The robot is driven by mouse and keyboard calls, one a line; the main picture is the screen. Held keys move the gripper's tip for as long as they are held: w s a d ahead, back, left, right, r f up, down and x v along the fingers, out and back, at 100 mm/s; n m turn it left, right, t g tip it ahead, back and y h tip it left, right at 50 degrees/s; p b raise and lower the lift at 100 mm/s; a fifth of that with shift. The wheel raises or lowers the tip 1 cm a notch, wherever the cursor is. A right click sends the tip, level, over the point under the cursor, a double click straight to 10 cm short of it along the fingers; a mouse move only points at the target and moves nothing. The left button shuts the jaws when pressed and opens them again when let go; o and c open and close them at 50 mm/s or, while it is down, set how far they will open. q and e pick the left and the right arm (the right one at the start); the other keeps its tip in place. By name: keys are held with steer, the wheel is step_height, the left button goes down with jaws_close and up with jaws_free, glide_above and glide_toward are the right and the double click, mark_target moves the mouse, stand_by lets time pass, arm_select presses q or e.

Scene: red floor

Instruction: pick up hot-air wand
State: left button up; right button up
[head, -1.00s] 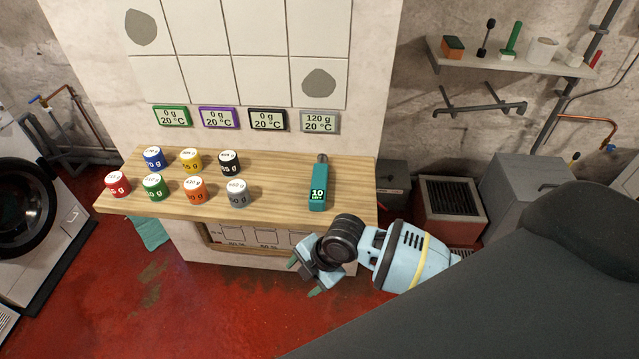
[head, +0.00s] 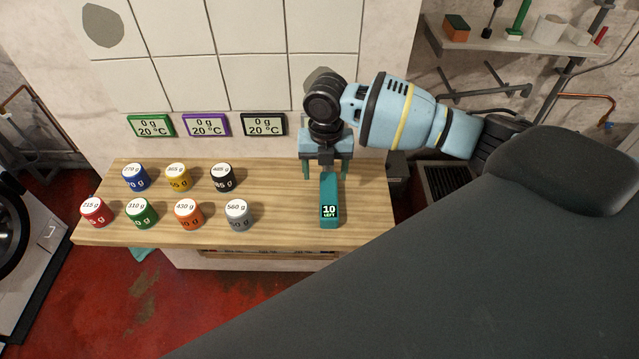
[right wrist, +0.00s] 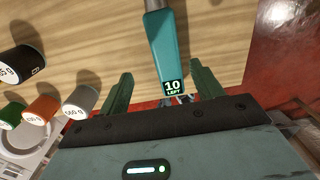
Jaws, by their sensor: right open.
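The hot-air wand (head: 329,200) is teal with a darker nozzle end and a "10 LEFT" label. It lies on the right part of the wooden shelf, label end toward the front edge. My right gripper (head: 326,172) is open above the wand's far end, pointing down, and hides part of the nozzle. In the right wrist view, the wand (right wrist: 168,50) appears between the two green fingers of the open gripper (right wrist: 160,78). I see no contact, and the height gap is hard to judge. My left gripper is not in view.
Several labelled weights, such as the grey one (head: 238,214) and the black one (head: 224,177), stand on the left of the wooden shelf (head: 280,235). Small displays (head: 264,125) hang on the tiled wall behind. The shelf around the wand is otherwise bare.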

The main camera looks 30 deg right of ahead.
mark_target(329, 190)
steer(key=shift+s+f, duration=0.1)
steer(key=shift+s, duration=0.05)
steer(key=shift+s+f, duration=0.2)
steer(key=shift+f, duration=0.55)
steer(key=shift+w+f, duration=0.1)
steer(key=shift+f, duration=0.35)
steer(key=shift+d+f, duration=0.15)
steer(key=shift+f, duration=0.25)
steer(key=f, duration=0.3)
steer(key=shift+d+f, duration=0.25)
steer(key=shift+f, duration=0.45)
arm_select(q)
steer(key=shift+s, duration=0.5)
